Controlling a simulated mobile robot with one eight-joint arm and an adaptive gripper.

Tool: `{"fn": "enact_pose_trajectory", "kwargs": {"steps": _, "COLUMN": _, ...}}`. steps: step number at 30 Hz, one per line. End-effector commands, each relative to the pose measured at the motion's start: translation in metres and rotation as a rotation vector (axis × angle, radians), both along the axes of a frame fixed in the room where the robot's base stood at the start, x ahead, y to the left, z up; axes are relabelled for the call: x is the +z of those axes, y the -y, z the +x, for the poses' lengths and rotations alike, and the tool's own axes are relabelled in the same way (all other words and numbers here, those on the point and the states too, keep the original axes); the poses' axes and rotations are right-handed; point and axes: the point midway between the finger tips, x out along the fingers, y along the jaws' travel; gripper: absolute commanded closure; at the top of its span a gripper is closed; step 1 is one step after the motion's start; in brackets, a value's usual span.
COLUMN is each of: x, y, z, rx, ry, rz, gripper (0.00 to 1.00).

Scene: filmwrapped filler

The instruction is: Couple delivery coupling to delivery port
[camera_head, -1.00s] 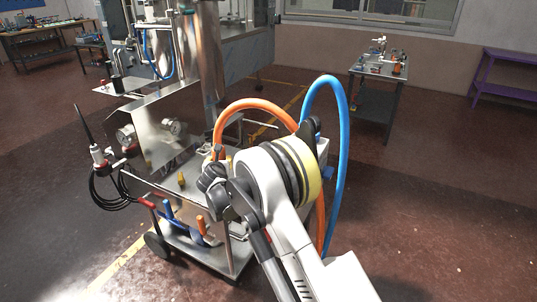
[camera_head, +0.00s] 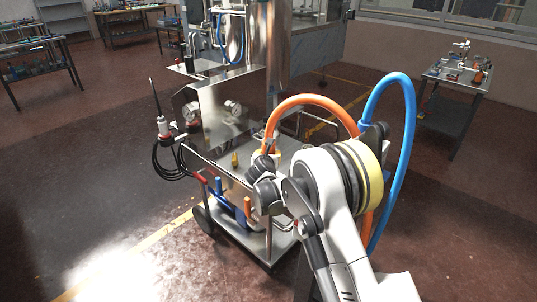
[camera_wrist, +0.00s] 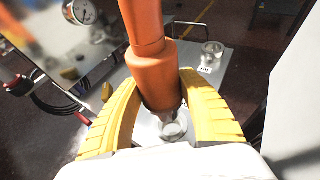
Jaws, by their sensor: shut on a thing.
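An orange coupling (camera_wrist: 153,65) on the end of an orange hose (camera_head: 310,99) is between the yellow fingers of my gripper (camera_wrist: 160,80), which is shut on it. In the wrist view, its narrow lower end meets or hovers just over a clear, shiny round port (camera_wrist: 172,131) on the cart's metal top. I cannot tell whether they touch or are joined. In the head view my gripper (camera_head: 262,163) is over the cart top, and my own wrist hides most of the coupling there.
A second round port (camera_wrist: 212,50), by a label reading "IN", is on the cart top (camera_wrist: 225,85). A blue hose (camera_head: 410,130) loops beside my arm. Gauges (camera_head: 233,108) and a black cable (camera_head: 166,160) are at the cart's left. Open floor surrounds the cart.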

Motion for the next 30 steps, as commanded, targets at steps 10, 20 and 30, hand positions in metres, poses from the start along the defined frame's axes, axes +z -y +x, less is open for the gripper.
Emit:
{"fn": "enact_pose_trajectory", "kwargs": {"steps": 10, "x": -0.023, "y": 0.000, "z": 0.000, "rx": 0.000, "ry": 0.001, "rz": 0.000, "gripper": 0.97}}
{"fn": "enact_pose_trajectory", "kwargs": {"steps": 20, "x": -0.043, "y": 0.000, "z": 0.000, "rx": 0.000, "ry": 0.001, "rz": 0.000, "gripper": 0.97}}
{"fn": "enact_pose_trajectory", "kwargs": {"steps": 30, "x": -0.065, "y": 0.000, "z": 0.000, "rx": 0.000, "ry": 0.001, "rz": 0.000, "gripper": 0.97}}
